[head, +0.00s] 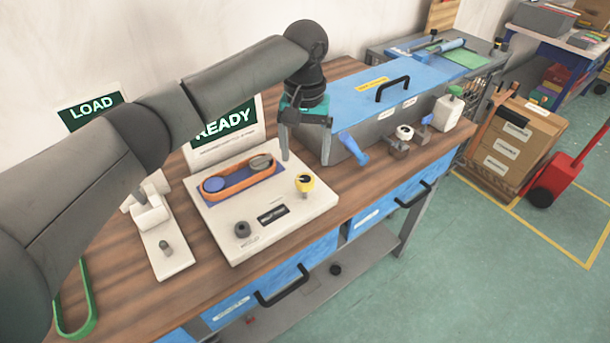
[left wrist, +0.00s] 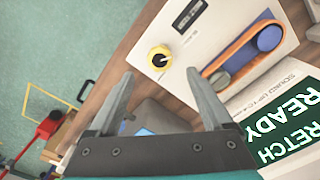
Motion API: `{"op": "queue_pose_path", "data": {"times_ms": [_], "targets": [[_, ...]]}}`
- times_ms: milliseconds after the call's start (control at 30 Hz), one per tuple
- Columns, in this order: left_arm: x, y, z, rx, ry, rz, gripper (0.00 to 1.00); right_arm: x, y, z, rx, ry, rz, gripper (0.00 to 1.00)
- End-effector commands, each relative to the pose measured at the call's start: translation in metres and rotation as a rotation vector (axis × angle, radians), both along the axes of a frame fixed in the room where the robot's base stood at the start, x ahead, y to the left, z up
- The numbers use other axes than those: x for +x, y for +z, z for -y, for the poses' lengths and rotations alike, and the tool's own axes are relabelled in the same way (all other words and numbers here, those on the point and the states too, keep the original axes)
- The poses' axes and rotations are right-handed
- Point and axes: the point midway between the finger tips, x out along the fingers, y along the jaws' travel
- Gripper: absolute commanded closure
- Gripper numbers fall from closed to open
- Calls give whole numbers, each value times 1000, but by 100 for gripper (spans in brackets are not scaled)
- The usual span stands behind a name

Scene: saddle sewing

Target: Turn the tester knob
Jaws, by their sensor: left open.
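The tester (head: 265,215) is a flat white box on the wooden bench, with an orange belt (head: 238,183) looped round two pulleys. A yellow knob (head: 304,183) with a black top sits near its right edge, and a dark knob (head: 242,229) near its front left corner. My left gripper (head: 306,148) points down, open and empty, behind the yellow knob by the tester's back right corner. In the left wrist view the yellow knob (left wrist: 159,58) shows just past the gap between the fingertips (left wrist: 159,73), apart from them. My right gripper is not in view.
A green READY sign (head: 225,123) stands behind the tester. A blue-lidded grey box (head: 345,118) stands right of my gripper, with a blue-handled tool (head: 353,149) beside it. A white fixture (head: 161,240) stands to the left. The bench's front edge lies close to the tester.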

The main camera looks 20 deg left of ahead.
Motion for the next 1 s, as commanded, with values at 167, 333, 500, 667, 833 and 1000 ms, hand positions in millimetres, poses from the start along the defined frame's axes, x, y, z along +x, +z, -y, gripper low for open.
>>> {"op": "queue_pose_path", "data": {"times_ms": [167, 333, 500, 667, 833, 1000], "targets": [[-1, -38, -1, 2, 1, -2, 16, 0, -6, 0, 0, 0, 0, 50], [0, -58, 0, 0, 0, 0, 16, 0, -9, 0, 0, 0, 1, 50], [0, -66, 0, 0, 0, 1, 16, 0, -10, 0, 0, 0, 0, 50], [0, -67, 0, -1, -1, 1, 16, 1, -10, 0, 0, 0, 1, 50], [0, -66, 0, 0, -1, 1, 25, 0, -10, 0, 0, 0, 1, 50], [0, -66, 0, 0, -1, 1, 44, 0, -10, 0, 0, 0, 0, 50]]}}
